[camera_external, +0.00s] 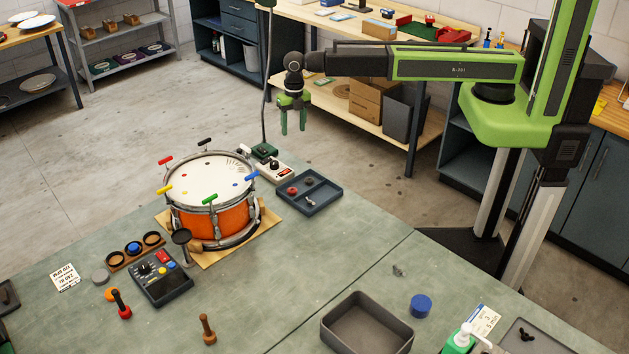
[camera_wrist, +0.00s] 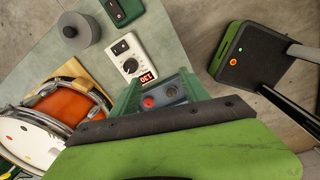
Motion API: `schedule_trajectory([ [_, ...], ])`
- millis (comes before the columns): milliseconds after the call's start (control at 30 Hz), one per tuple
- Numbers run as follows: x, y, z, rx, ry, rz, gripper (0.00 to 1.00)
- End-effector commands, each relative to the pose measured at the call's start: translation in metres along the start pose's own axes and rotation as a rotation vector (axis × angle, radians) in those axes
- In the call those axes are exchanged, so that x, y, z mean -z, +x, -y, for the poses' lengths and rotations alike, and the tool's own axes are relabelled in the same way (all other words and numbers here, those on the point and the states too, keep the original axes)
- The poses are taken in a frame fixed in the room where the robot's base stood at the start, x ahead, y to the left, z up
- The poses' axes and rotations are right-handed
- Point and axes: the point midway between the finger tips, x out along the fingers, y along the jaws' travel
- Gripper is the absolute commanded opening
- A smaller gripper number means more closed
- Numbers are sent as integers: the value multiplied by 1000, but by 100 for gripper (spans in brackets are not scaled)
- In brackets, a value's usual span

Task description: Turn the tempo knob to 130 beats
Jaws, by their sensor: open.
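The tempo box is a white unit (camera_wrist: 123,49) with a black round knob (camera_wrist: 130,66), a black switch part and a red display (camera_wrist: 147,77) that appears to read 130 in the wrist view. In the external view the white box (camera_external: 281,173) stands right of the drum, its knob (camera_external: 274,164) small there. My gripper (camera_external: 293,128) is open and empty, pointing down in the air above and beyond the box. In the wrist view my gripper (camera_wrist: 160,88) shows its green fingers apart, with the knob outside and left of them.
An orange drum (camera_external: 222,218) with coloured lugs stands left of the box. A blue-grey tray (camera_external: 327,199) with small parts lies close on its right. A green lamp base (camera_external: 265,151) with a tall post stands behind it. A black control panel (camera_external: 170,289) sits at front left.

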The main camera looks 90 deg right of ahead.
Motion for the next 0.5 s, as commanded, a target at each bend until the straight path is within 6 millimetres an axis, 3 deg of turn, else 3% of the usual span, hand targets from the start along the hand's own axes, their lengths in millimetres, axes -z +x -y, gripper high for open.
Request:
schedule_trajectory([
  [100, 9, 13, 30, 4, 134, 1, 53],
  [500, 37, 33, 111, 19, 786, 13, 53],
])
